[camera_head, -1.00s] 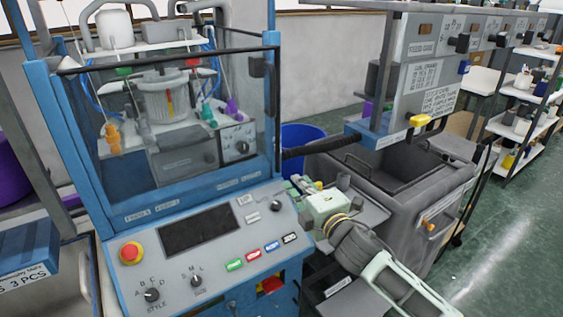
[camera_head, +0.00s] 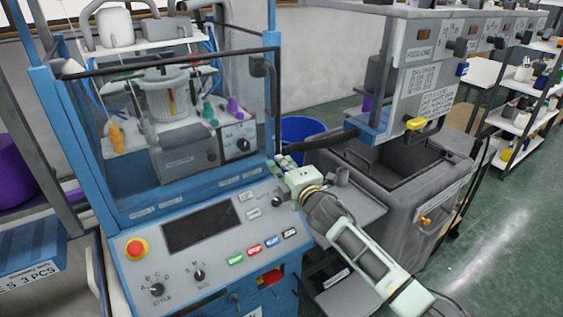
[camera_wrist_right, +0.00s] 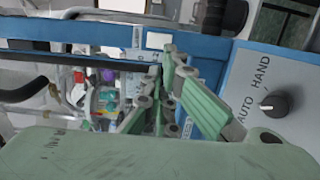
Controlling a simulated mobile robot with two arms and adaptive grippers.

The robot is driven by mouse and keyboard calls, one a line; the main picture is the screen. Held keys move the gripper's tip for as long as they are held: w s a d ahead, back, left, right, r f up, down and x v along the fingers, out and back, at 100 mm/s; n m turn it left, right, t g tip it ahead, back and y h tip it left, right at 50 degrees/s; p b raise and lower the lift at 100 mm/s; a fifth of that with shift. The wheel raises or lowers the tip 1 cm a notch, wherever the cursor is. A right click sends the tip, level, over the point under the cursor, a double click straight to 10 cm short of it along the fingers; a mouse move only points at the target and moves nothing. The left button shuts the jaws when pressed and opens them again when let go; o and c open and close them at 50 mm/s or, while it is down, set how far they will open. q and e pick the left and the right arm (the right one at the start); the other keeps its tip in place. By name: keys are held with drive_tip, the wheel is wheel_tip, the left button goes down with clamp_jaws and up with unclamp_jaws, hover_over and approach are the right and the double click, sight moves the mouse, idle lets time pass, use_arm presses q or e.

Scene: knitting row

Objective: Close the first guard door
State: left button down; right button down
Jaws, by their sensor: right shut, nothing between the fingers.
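The guard door (camera_head: 240,95) is a clear panel with a dark top edge, on the front of the blue knitting machine (camera_head: 44,110). My right gripper (camera_head: 283,163) is shut and empty. It is below the handle, near the machine's lower right corner and above the control panel's right end. In the right wrist view its green fingers (camera_wrist_right: 172,80) lie before the blue frame, beside the AUTO/HAND knob (camera_wrist_right: 267,104). My left gripper is out of view.
The grey control panel (camera_head: 210,275) has a red stop button (camera_head: 136,248), knobs and coloured buttons. A blue bin (camera_head: 298,130) stands behind my right gripper. Green floor (camera_head: 485,260) is clear farther right.

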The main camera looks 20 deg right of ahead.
drive_tip(key=w+b, duration=0.1)
drive_tip(key=w, duration=0.2)
drive_tip(key=shift+w+a+b, duration=0.15)
drive_tip(key=shift+a+b, duration=0.05)
drive_tip(key=shift+b, duration=0.15)
drive_tip(key=shift+w, duration=0.2)
drive_tip(key=shift+s, duration=0.15)
